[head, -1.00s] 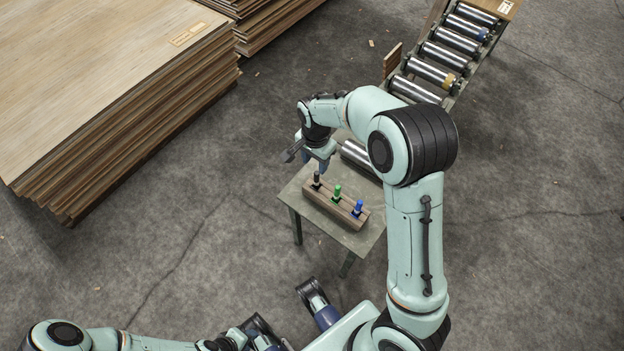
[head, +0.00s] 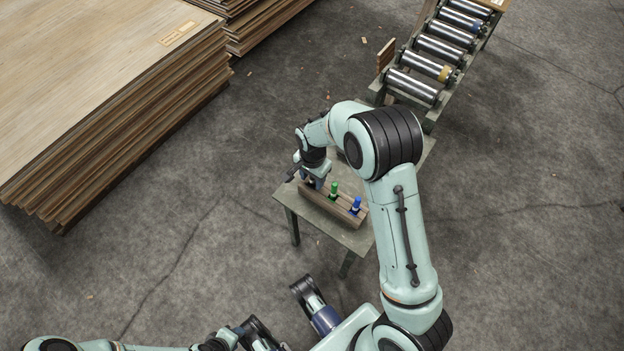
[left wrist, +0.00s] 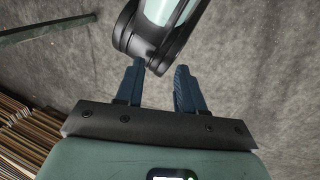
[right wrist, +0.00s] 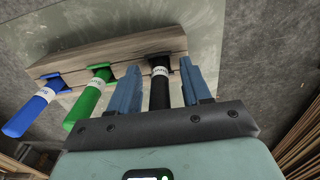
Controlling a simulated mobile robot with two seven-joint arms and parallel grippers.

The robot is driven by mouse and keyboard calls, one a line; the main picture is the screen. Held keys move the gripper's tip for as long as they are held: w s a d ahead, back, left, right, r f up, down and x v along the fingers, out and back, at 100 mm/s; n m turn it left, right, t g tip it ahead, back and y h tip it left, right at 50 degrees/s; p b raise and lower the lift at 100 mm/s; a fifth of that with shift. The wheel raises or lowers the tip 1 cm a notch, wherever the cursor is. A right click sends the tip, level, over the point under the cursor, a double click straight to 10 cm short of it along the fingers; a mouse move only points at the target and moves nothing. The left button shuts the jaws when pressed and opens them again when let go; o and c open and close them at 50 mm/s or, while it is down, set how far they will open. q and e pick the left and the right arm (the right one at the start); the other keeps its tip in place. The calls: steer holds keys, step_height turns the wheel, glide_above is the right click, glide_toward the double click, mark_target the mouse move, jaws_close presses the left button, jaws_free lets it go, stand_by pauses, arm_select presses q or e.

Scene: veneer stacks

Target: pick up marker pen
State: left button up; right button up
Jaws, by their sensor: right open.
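Three marker pens stand in a wooden block (head: 338,205) on a small table (head: 296,204): a black marker pen (right wrist: 160,90), a green one (head: 333,189) and a blue one (head: 355,205). My right gripper (right wrist: 161,86) is open, with its blue fingers on either side of the black marker and a gap showing on both sides. In the head view the right gripper (head: 313,184) largely hides the black marker. My left gripper (left wrist: 158,86) is open and empty, away from the table.
A roller conveyor (head: 438,50) stands behind the table. Large veneer stacks (head: 110,90) lie at the back left. The concrete floor (head: 150,255) left of the table is clear.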

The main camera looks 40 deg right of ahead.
jaws_close()
steer(key=shift+r, duration=0.15)
